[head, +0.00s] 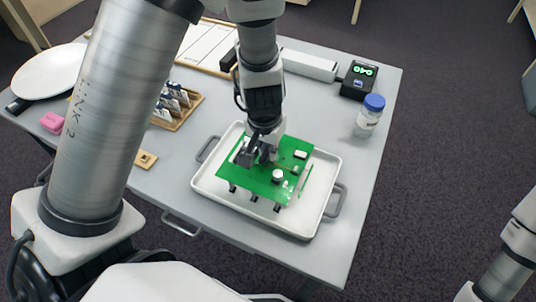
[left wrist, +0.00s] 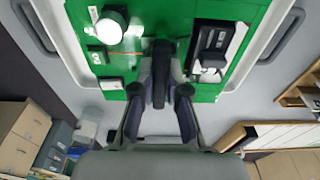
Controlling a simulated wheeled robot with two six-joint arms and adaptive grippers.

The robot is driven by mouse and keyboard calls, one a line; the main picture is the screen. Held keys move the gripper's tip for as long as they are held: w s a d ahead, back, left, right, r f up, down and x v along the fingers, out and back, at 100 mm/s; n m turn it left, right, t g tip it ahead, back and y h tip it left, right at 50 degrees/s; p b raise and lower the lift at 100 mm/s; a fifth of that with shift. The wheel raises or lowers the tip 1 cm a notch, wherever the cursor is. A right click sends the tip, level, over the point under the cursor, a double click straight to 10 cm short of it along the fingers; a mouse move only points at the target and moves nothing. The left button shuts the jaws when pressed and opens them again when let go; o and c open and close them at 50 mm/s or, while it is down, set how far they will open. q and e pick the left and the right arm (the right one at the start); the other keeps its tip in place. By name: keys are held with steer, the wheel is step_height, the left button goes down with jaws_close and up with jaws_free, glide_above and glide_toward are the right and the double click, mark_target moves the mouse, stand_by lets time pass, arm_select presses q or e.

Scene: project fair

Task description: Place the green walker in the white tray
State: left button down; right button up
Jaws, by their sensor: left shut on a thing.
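The green walker (head: 262,181), a flat green board with small parts on top and short dark legs below, is over the white tray (head: 322,188), within its rim. My left gripper (head: 262,154) is shut on the board's far edge from above. In the left wrist view the green walker (left wrist: 120,60) fills the top middle, with the gripper's fingers (left wrist: 160,85) at its edge. I cannot tell whether the legs touch the tray floor. My right gripper is out of view; only part of that arm shows at lower right.
The grey table (head: 350,235) has a jar with a blue lid (head: 370,115), a black display box (head: 359,80) and a white bar (head: 309,65) behind the tray. A wooden rack of cards (head: 178,105), a pink block (head: 53,122) and a white plate (head: 48,70) stand left.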

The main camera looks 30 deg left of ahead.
arm_select(q)
steer(key=shift+w+f, duration=0.1)
steer(key=shift+f, duration=0.25)
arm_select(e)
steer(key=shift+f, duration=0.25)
arm_select(q)
steer(key=shift+f, duration=0.15)
steer(key=c, duration=1.2)
jaws_free()
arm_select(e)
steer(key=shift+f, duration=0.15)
arm_select(q)
steer(key=shift+r+p, duration=0.35)
steer(key=shift+r, duration=0.25)
step_height(320, 180, up, 11)
steer(key=s+p, duration=0.1)
steer(key=p, duration=0.2)
steer(key=shift+s+p, duration=0.3)
steer(key=shift+p, duration=0.1)
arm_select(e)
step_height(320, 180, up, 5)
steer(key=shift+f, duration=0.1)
